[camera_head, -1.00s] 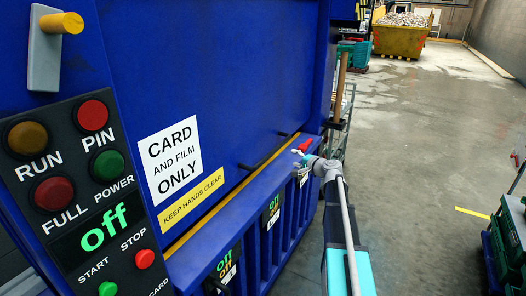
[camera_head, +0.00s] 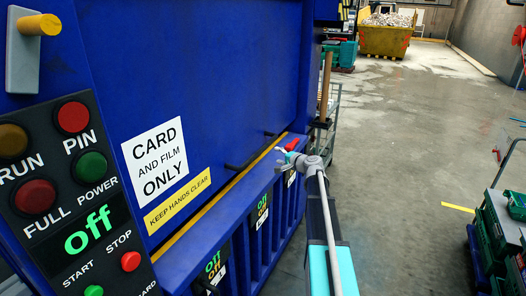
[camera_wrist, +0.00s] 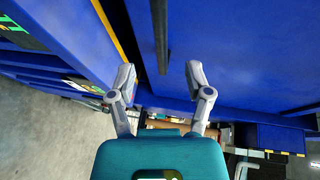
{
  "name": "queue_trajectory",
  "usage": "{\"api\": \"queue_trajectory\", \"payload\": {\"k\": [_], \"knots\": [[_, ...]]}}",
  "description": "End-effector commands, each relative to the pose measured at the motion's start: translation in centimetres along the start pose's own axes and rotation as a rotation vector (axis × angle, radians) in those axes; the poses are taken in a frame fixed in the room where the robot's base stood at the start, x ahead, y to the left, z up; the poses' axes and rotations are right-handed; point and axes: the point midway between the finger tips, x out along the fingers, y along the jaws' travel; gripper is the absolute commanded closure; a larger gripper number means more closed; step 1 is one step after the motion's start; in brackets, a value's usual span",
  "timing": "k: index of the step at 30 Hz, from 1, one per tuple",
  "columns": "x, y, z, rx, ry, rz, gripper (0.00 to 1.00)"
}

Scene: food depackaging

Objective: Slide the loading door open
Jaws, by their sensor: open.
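The loading door is the large blue panel (camera_head: 200,70) of the machine, with a "CARD AND FILM ONLY" sign (camera_head: 155,158) and a yellow "KEEP HANDS CLEAR" label (camera_head: 178,201). A black bar handle (camera_head: 243,164) stands out near its lower edge. It also shows in the wrist view (camera_wrist: 160,35), running down toward the gap between my fingers. My gripper (camera_head: 283,155) is at the right end of the ledge below the door. In the wrist view my gripper (camera_wrist: 160,78) is open and empty, its fingers on either side of the bar's end. I cannot tell any contact.
A control panel (camera_head: 70,200) reading "off" with coloured buttons is at the left. A grey lever with a yellow knob (camera_head: 38,25) is above it. A wooden-handled tool (camera_head: 325,90) stands beyond the machine. Green crates (camera_head: 493,235) are at the right. The floor between is clear.

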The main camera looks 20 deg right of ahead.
Motion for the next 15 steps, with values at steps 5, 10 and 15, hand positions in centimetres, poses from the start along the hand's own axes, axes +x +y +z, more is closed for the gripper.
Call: {"api": "queue_trajectory", "payload": {"k": [5, 10, 15], "knots": [[2.7, 0.1, -0.1, -0.001, -0.001, 0.000, 0.35], [5.3, 0.1, -0.2, 0.000, -0.001, 0.000, 0.35], [7.9, 0.1, -0.2, 0.000, 0.000, 0.000, 0.35]]}}
